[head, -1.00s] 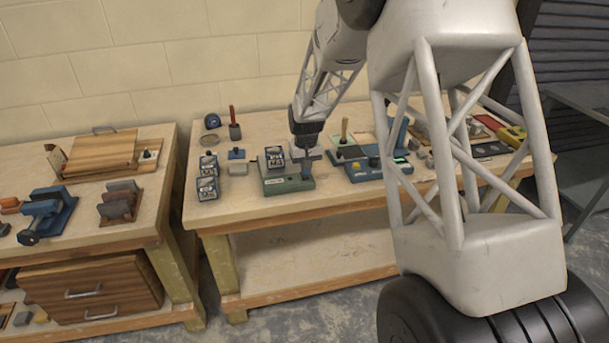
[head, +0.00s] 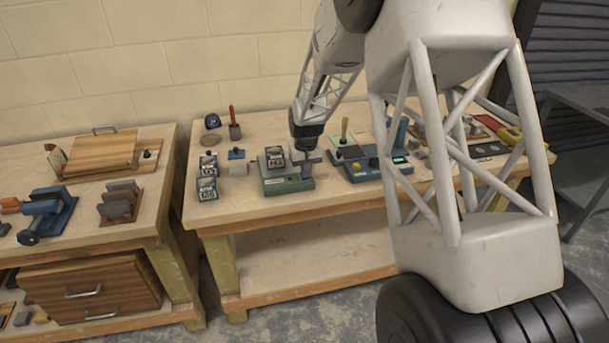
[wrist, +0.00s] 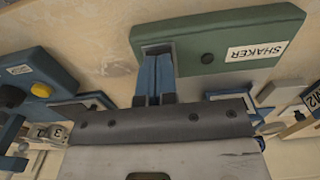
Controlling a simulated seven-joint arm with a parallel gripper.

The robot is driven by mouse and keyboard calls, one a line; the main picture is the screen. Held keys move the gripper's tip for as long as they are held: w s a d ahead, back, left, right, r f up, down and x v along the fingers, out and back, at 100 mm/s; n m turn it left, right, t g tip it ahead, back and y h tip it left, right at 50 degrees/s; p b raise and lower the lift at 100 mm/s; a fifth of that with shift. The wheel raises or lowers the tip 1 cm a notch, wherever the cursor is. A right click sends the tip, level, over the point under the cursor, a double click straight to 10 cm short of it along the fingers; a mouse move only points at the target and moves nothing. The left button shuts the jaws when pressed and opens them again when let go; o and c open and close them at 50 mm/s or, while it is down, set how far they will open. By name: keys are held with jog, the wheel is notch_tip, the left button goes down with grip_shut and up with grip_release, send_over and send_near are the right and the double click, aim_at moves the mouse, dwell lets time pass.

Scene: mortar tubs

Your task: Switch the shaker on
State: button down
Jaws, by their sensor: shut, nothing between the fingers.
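The shaker is a low green box (head: 288,186) on the right-hand bench, with a dark, labelled tub (head: 274,156) on its left part. My gripper (head: 306,172) is shut and empty at the shaker's right end in the head view. The switch itself is not clearly visible.
A blue device (head: 362,171) with a yellow knob stands close on the right. The bench's front strip is clear.

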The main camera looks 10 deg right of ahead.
jog(key=shift+f, duration=0.3)
dwell(0.4)
jog(key=shift+r, duration=3.5)
jog(key=shift+s+r, duration=0.1)
